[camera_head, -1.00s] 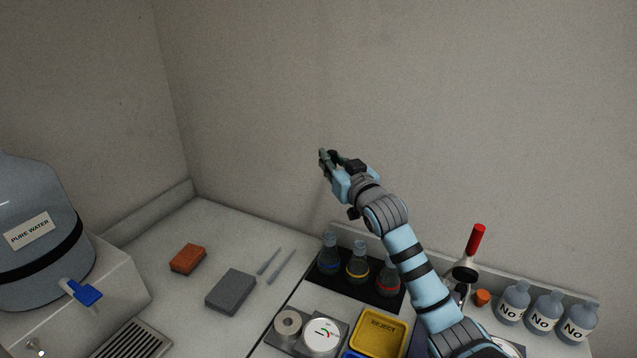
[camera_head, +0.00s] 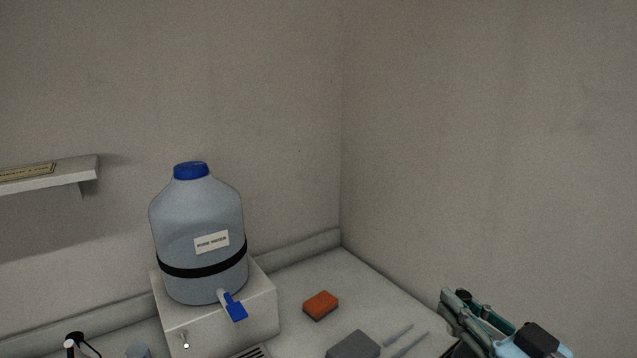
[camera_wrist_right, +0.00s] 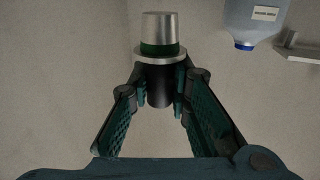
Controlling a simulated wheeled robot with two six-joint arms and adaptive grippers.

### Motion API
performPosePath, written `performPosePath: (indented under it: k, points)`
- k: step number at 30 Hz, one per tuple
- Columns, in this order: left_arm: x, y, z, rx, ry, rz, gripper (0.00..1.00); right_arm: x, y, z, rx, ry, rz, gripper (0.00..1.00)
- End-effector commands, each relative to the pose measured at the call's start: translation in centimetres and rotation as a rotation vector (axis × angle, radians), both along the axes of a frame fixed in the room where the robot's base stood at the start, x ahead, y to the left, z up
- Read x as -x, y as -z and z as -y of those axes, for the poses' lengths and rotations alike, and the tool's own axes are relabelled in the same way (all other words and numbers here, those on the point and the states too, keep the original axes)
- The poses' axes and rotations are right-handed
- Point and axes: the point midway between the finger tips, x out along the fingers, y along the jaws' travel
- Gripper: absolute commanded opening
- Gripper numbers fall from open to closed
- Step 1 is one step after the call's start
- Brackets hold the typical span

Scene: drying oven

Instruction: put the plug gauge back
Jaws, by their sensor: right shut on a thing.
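The plug gauge (camera_wrist_right: 160,35) shows in the right wrist view. It has a silver cylinder end, a green band, a pale flange and a black handle. My right gripper (camera_wrist_right: 163,85) is shut on its black handle, with a finger on each side, and the silver end points away from the palm. In the head view my right gripper (camera_head: 462,308) is at the lower right, raised in front of the bare wall. The gauge cannot be made out clearly there. My left gripper is not in view.
A large water jug (camera_head: 200,225) with a blue cap stands on a white box (camera_head: 245,328) with a blue tap. An orange sponge (camera_head: 320,305) and a grey block (camera_head: 353,346) lie on the counter. A wall shelf (camera_head: 50,172) juts out at the left.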

Motion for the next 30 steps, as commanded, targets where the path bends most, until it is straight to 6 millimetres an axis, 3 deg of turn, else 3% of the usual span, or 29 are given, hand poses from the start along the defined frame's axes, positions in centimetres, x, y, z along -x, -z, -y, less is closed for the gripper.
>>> performPosePath:
  k: [1,6,9,12,30]
  points:
    - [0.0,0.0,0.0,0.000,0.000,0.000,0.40,1.6,1.7,-0.9,0.002,-0.035,-0.010,0.00]
    - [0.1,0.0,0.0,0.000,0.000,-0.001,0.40,6.1,7.0,-2.8,-0.013,-0.123,0.002,0.00]
    - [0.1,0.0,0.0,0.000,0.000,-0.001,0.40,8.4,9.5,-3.2,-0.008,-0.121,-0.001,0.00]
    - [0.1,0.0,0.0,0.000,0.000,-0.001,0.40,9.3,11.0,-3.3,-0.003,-0.121,0.000,0.00]
    - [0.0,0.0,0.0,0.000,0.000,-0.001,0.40,9.4,11.3,-3.3,-0.001,-0.122,0.003,0.00]
